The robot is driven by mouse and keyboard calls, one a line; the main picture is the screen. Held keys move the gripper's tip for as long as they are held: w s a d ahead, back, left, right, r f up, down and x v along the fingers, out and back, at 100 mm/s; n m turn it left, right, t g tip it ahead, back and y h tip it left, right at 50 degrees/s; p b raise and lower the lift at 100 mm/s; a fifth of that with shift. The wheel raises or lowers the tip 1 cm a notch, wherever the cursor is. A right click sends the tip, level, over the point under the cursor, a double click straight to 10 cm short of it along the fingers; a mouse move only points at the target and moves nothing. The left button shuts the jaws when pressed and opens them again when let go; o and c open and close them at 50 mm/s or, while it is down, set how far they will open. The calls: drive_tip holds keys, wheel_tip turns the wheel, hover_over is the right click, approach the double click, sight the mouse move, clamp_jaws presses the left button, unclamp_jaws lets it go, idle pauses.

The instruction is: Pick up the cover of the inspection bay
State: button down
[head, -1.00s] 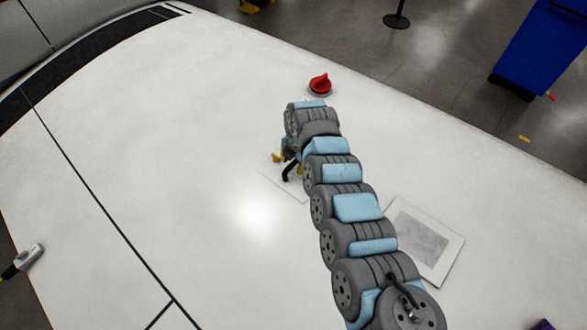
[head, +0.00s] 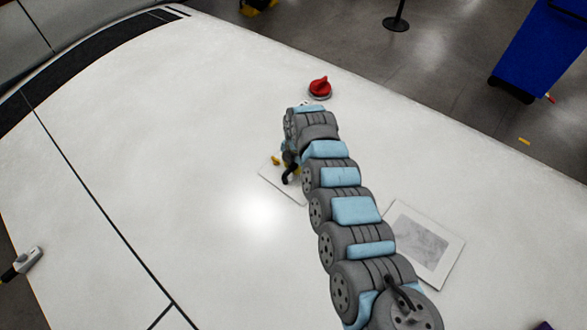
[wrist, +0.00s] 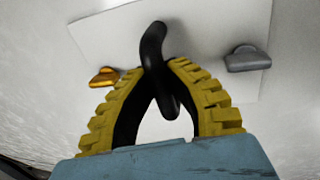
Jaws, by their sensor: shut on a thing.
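The cover is a thin white plate (head: 279,188) on the white curved surface in the head view, partly hidden by my arm. In the wrist view the cover (wrist: 225,28) carries a black curved handle (wrist: 153,45), an orange-yellow latch (wrist: 104,77) at left and a grey latch (wrist: 247,60) at right. My gripper (wrist: 158,72) has its yellow padded fingers closed around the handle. In the head view, my gripper (head: 289,165) is mostly hidden behind the arm. The cover's edges stand out from the surface, and it looks slightly raised.
A red knob-like object (head: 320,87) stands beyond the gripper. A white-framed panel with a grey centre (head: 443,266) lies right of my arm. A white and black device (head: 25,261) is at far left. A blue bin (head: 540,50) stands on the floor. The white surface at left is clear.

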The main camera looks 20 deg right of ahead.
sight(294, 164)
wheel_tip(294, 164, up, 10)
drive_tip(key=shift+f+b, duration=0.1)
drive_tip(key=shift+b, duration=0.9)
